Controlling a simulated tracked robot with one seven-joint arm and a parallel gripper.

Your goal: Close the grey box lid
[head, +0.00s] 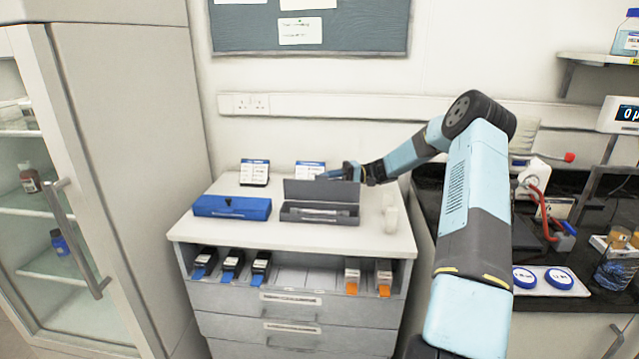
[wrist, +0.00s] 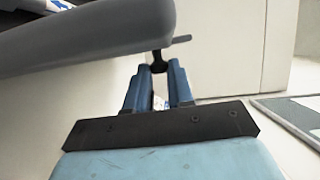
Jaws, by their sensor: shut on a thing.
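The grey box (head: 318,213) stands on the white cabinet top, and its lid (head: 322,191) is raised about upright at the back. My gripper (head: 347,172) is at the upper right edge of the lid. In the wrist view my gripper (wrist: 158,68) has its fingers close together on a small dark piece at the lid's edge. The grey lid (wrist: 90,38) fills the upper left of that view. The exact contact is small and partly hidden in the head view.
A closed blue box (head: 232,208) sits left of the grey box. Two small cards (head: 254,172) stand behind. Column boxes fill part of the shelf (head: 305,277) below. A glass-door cabinet (head: 60,200) is at the left.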

